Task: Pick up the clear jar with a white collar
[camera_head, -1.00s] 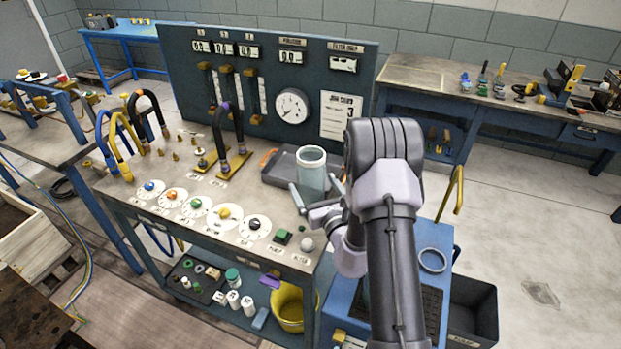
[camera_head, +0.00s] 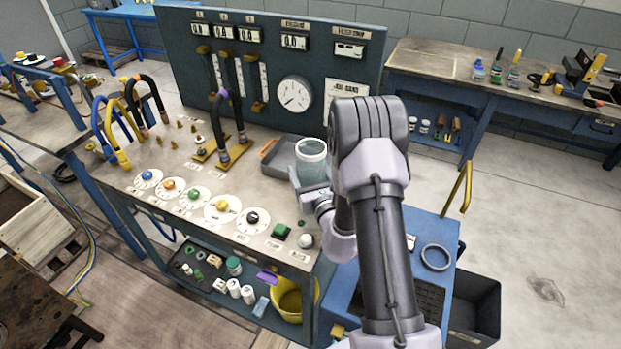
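The clear jar with a white collar (camera_head: 312,163) stands upright at the right end of the bench, at the front right of a grey tray (camera_head: 268,152). Its pale rim faces up. My gripper (camera_head: 308,186) is at the jar's lower part, reaching in from the right. One grey finger shows along the jar's left side, touching it or very close. The other finger is hidden behind the jar or my wrist, so I cannot tell whether the fingers are closed on the jar.
A dark panel with a round gauge (camera_head: 295,94) rises behind the jar. Coloured knobs, a green button (camera_head: 280,231) and a white ball (camera_head: 305,241) line the bench front. Hoses arch at left. A blue cart with a ring (camera_head: 436,257) is at right.

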